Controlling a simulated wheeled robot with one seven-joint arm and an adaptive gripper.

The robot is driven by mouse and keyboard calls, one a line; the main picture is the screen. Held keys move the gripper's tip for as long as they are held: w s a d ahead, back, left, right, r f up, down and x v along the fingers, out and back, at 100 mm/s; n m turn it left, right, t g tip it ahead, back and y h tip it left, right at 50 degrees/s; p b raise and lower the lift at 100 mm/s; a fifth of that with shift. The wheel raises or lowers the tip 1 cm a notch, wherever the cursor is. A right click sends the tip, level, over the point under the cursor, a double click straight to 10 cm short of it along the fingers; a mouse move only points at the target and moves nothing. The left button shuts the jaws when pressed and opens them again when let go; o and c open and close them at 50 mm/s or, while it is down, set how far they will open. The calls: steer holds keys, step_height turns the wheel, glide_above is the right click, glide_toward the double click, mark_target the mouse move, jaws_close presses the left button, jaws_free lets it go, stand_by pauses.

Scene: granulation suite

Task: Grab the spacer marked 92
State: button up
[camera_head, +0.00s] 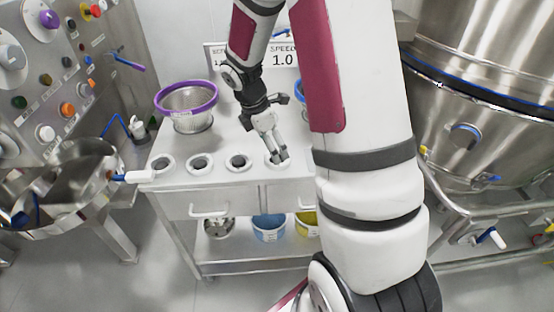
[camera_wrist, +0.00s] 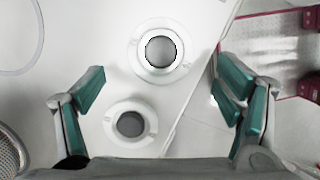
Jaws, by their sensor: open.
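Several white ring-shaped spacers with dark centres sit in a row along the front of the white table: the far-left one (camera_head: 161,164), a second (camera_head: 199,163), a third (camera_head: 238,162) and the rightmost (camera_head: 269,164), partly covered by my gripper (camera_head: 278,155). No number is legible on any of them, so I cannot tell which is marked 92. In the wrist view my gripper (camera_wrist: 160,76) is open and empty, with green-padded fingers spread wide. One spacer (camera_wrist: 142,62) lies ahead between the fingertips; another (camera_wrist: 112,128) lies nearer, toward the left finger.
A purple-rimmed steel sieve (camera_head: 187,116) stands behind the row at left. A sign reading SPEED 1.0 (camera_head: 283,58) stands at the back. The table's front edge is close to the row. A blue bucket (camera_head: 268,232) sits on the lower shelf. A large steel vessel (camera_head: 480,100) stands at right.

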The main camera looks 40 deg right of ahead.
steer(key=x, duration=0.5)
steer(key=shift+d, duration=0.15)
steer(key=shift+r, duration=0.1)
steer(key=c, duration=1.3)
